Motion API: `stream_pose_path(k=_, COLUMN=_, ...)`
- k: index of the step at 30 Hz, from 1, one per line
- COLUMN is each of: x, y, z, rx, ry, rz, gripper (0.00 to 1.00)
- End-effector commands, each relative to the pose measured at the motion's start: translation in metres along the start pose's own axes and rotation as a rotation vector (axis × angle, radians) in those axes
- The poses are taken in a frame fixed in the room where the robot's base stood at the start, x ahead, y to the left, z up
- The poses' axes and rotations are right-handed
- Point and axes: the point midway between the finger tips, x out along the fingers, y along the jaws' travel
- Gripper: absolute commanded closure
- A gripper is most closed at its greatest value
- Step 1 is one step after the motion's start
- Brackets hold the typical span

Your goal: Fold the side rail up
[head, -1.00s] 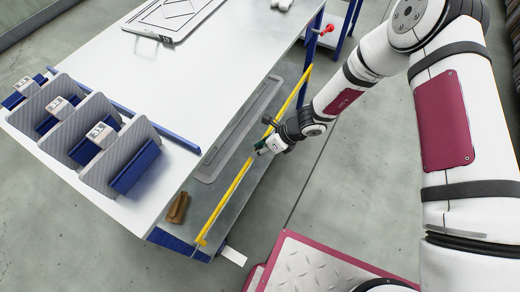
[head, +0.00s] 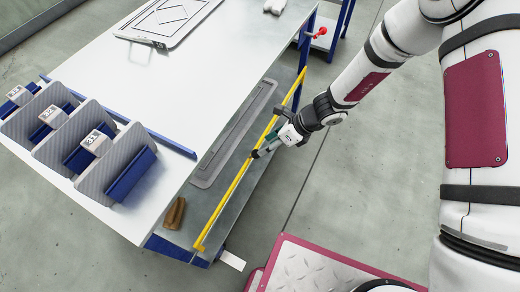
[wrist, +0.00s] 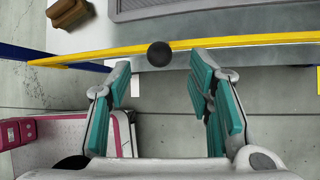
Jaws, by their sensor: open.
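The side rail (head: 228,192) is a long yellow bar low along the near side of the white table, below its top. In the wrist view the rail (wrist: 240,40) crosses the top of the picture, with a black ball knob (wrist: 159,54) on it. My gripper (wrist: 160,77) is open, its two teal-padded fingers pointing at the rail. The knob lies ahead, roughly between the fingertips, and does not look gripped. In the head view my gripper (head: 264,149) is close beside the rail's middle; whether it touches cannot be told.
A white table (head: 215,75) carries grey dividers with blue blocks (head: 130,174) and a framed board (head: 168,18). A lower shelf holds a brown block (head: 175,212) and a grey panel (head: 215,160). A maroon-edged plate (head: 310,270) stands in front.

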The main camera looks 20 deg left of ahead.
Motion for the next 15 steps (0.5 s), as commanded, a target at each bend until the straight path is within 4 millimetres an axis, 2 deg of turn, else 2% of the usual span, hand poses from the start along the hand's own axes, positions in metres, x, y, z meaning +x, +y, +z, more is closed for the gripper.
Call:
stream_pose_path(k=3, x=-0.021, y=-0.001, z=0.001, rx=-0.001, ry=0.000, rz=-0.002, gripper=0.53)
stream_pose_path(k=6, x=-0.032, y=0.000, z=0.001, rx=-0.001, ry=0.000, rz=-0.001, gripper=0.53)
stream_pose_path(k=15, x=-0.041, y=0.000, z=0.000, rx=0.001, ry=0.000, rz=0.001, gripper=0.53)
